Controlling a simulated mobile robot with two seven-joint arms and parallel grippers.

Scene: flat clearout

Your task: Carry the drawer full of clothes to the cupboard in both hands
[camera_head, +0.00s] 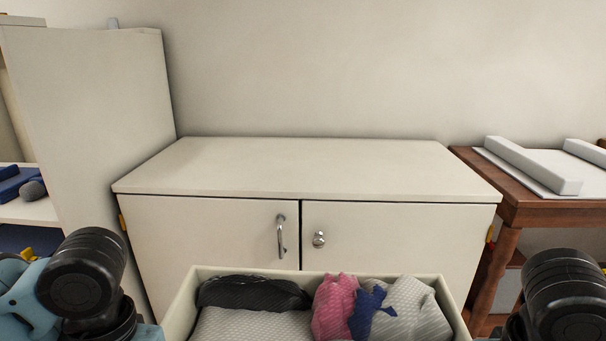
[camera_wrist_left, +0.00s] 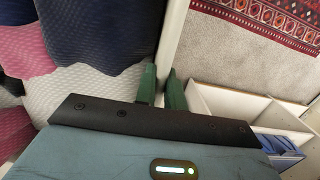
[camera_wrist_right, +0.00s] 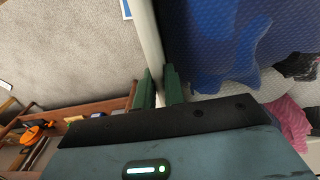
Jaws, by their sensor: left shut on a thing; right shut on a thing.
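The cream drawer (camera_head: 318,273) is at the bottom of the head view, in front of the cupboard. It holds folded clothes: dark grey (camera_head: 250,294), pink (camera_head: 334,305), blue (camera_head: 364,312) and light grey (camera_head: 412,310). In the left wrist view my left gripper (camera_wrist_left: 161,88) is shut on one drawer wall (camera_wrist_left: 172,45). In the right wrist view my right gripper (camera_wrist_right: 159,88) is shut on the opposite wall (camera_wrist_right: 150,40). The head view does not show the fingers.
A tall white cabinet (camera_head: 95,110) stands left of the cupboard, beside shelves with blue items (camera_head: 14,185). A brown wooden table (camera_head: 520,205) with white boards (camera_head: 535,165) stands at the right. A red patterned rug (camera_wrist_left: 285,15) lies on the grey floor. The cupboard top is clear.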

